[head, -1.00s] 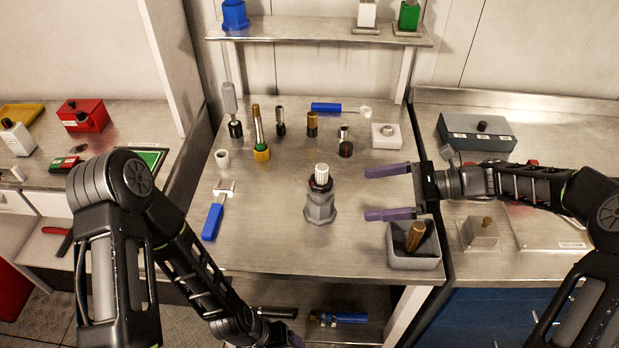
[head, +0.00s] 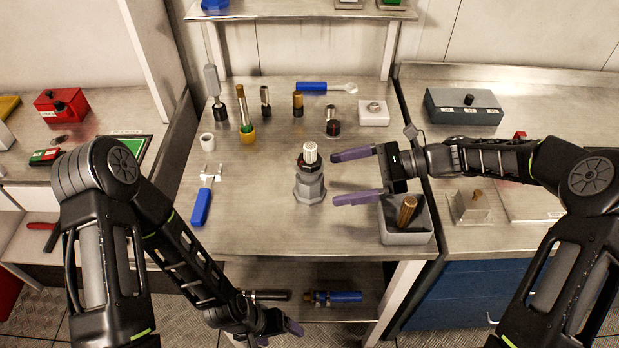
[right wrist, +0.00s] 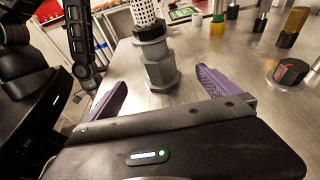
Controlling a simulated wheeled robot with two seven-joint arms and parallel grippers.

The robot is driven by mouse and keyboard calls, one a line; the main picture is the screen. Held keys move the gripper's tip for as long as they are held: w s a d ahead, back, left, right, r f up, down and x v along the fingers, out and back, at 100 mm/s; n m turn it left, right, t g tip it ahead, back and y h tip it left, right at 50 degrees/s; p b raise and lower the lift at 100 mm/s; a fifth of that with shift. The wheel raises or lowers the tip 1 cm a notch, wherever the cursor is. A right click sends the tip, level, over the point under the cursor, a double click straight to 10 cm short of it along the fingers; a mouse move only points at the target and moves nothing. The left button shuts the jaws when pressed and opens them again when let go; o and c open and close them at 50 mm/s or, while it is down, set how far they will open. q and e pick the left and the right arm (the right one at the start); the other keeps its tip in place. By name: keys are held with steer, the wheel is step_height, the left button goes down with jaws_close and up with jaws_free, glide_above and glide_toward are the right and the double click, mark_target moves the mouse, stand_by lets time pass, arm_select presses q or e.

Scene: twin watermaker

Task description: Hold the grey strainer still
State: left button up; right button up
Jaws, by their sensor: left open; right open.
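The grey strainer (head: 310,187) stands upright near the middle of the steel table, with a white ribbed cylinder (head: 310,152) set in its top. In the right wrist view the strainer (right wrist: 162,72) appears between and just beyond my fingertips, its top cut off by the frame. My right gripper (head: 334,178) is open and empty, its purple fingers pointing left at the strainer from its right side, tips just short of it. My left gripper (head: 280,334) is open and low in front of the table, near the lower shelf, away from the strainer.
A grey bin (head: 405,238) with a brass piece stands under and in front of my right gripper. Several small fittings stand along the table's back. A blue-handled tool (head: 201,205) lies to the left. The table in front of the strainer is clear.

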mark_target(315, 183)
steer(key=shift+b+x, duration=0.7)
steer(key=shift+x, duration=2.7)
steer(key=shift+c, duration=0.2)
jaws_close()
steer(key=c, duration=0.5)
jaws_free()
steer(key=shift+c, duration=0.2)
jaws_close()
stand_by(0.4)
